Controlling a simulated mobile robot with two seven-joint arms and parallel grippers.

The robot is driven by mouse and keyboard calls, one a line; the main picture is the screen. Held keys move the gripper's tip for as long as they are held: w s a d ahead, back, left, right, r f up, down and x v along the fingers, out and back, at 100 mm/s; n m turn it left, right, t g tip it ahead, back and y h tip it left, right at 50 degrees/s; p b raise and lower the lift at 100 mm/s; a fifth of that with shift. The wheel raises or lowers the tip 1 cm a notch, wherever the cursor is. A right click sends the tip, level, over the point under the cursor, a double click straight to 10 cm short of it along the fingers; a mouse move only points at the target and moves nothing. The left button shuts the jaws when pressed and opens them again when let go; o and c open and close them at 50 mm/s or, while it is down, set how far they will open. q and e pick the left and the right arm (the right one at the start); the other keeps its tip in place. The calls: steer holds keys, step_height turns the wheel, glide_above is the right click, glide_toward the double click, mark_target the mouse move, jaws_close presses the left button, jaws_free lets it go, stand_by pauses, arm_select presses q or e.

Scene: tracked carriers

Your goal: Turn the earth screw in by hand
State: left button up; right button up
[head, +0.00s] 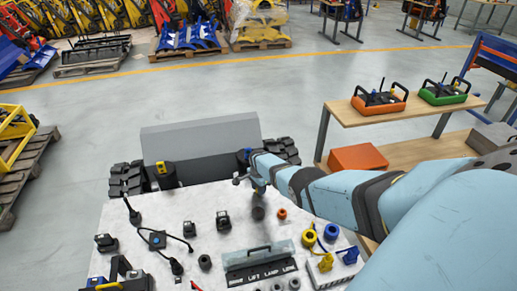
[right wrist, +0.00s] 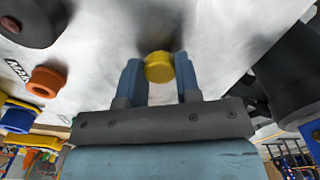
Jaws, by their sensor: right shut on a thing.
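In the right wrist view a round yellow knob (right wrist: 158,66), which looks like the earth screw's head, sits between the two fingers of my right gripper (right wrist: 158,78). The gripper is shut on it, close to the white panel (right wrist: 100,60). How deep the screw sits, and its thread, cannot be seen. In the head view my right gripper (head: 258,187) is near the far edge of the panel (head: 135,240), and the screw cannot be made out there. My left gripper is in neither view.
At right, a bench (head: 345,112) holds orange (head: 380,103) and green (head: 443,94) remote boxes.

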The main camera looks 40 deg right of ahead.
steer(key=shift+r, duration=0.1)
steer(key=m, duration=0.5)
steer(key=shift+w, duration=0.1)
steer(key=m, duration=0.4)
steer(key=shift+m, duration=0.4)
steer(key=o, duration=0.8)
